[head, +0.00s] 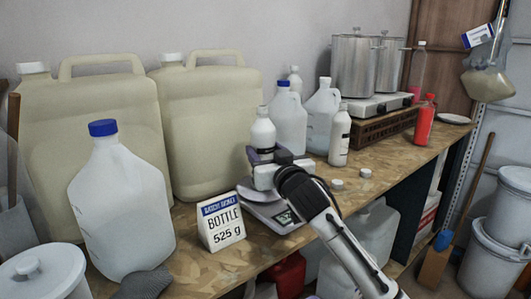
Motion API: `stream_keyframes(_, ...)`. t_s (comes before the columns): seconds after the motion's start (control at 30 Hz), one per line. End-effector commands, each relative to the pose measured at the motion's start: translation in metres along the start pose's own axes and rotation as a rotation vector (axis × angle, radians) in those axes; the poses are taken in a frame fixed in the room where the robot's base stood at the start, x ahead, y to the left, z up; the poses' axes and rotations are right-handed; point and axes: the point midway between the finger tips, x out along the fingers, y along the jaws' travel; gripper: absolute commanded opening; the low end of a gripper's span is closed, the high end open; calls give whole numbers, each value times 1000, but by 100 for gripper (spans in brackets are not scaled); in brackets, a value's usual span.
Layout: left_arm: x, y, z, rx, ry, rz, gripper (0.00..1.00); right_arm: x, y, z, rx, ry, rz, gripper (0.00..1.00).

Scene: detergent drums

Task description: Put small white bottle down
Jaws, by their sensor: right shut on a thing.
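The small white bottle (263,131) stands upright, with its lower part hidden behind my right gripper (264,158). That gripper is shut on the bottle. Both are over the grey weighing scale (262,210), whose small display faces the front. I cannot tell whether the bottle's base touches the scale plate. A card (222,222) reading "BOTTLE 525 g" stands just left of the scale. My left gripper is not in view.
A large blue-capped jug (121,215) and two big cream canisters (95,118) stand left. White jugs (288,122) and a labelled white bottle (340,137) stand behind and right. Loose caps (337,184) lie right of the scale. Bare bench (400,158) shows further right.

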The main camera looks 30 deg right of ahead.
Motion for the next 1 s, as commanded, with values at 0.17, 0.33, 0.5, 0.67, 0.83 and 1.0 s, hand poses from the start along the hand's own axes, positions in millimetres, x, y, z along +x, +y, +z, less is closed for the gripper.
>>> stream_keyframes(0.17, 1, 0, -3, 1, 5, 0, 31, 0, 0, -4, 1, 8, -1, 11)
stream_keyframes(0.33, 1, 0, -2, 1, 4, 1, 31, 0, 0, 1, 0, 1, 0, 62)
stream_keyframes(0.5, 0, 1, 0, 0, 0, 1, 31, 0, 0, 1, 0, 0, 0, 69)
stream_keyframes(0.67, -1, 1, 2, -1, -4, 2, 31, 0, 0, 0, 0, 1, 0, 69)
stream_keyframes(0.83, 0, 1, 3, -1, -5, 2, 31, -11, -1, 0, 0, 1, -2, 69)
stream_keyframes(1.0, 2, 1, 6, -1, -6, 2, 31, -43, -1, 0, 1, 1, -2, 69)
